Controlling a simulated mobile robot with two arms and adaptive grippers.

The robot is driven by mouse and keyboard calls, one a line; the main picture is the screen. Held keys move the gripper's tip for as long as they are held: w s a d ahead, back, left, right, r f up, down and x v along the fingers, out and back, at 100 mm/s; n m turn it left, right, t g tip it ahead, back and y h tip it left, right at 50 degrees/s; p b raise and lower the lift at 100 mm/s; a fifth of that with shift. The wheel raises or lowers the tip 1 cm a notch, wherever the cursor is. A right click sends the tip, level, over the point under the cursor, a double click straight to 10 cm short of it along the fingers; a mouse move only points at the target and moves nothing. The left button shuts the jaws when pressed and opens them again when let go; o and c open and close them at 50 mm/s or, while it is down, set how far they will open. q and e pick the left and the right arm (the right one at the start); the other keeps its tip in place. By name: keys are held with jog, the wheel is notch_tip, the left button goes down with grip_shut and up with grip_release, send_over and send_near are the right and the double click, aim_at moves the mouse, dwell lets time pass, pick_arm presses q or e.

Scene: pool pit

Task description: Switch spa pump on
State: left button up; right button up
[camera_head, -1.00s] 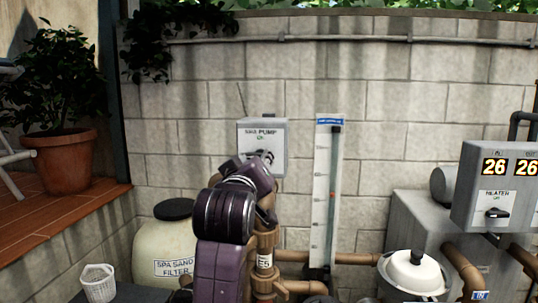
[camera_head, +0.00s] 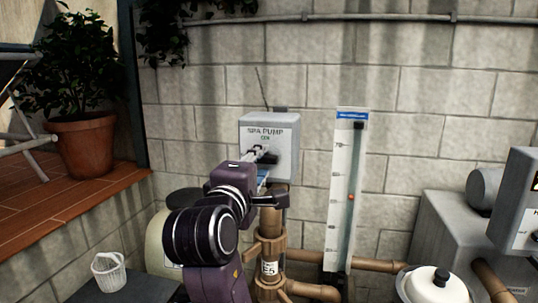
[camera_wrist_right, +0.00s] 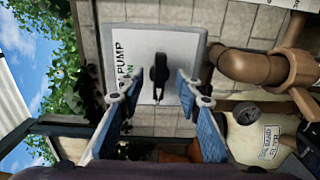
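The grey spa pump box (camera_head: 285,130), marked "SPA PUMP" with smaller lettering below, is on the block wall. Its black knob (camera_wrist_right: 159,72) shows in the right wrist view, with its long side running parallel to the lettering. My right gripper (camera_head: 262,166) is in front of the box and partly hides the knob in the head view. In the right wrist view this gripper (camera_wrist_right: 158,90) is open and empty, with one blue-padded finger on each side of the knob. I cannot tell whether they touch it. My left gripper is not in view.
Brown pipes (camera_head: 270,225) and a white gauge board (camera_head: 342,190) stand close below and right of the box. A white-lidded pot (camera_head: 430,285) and heater unit are at right. A white basket (camera_head: 108,272) and potted plant (camera_head: 82,146) are at left.

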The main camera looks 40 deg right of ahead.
aim_at(262, 161)
jog(key=shift+d+r, duration=0.15)
jog(key=shift+w, duration=0.1)
jog(key=shift+w+f, duration=0.2)
jog(key=shift+w, duration=0.05)
jog(key=shift+s, duration=0.15)
jog(key=shift+p+v, duration=0.5)
jog(key=shift+v, duration=1.55)
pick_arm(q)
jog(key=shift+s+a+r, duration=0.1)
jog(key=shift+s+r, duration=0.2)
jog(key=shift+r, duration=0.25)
pick_arm(e)
jog(key=shift+r, duration=0.1)
jog(key=shift+d, duration=0.1)
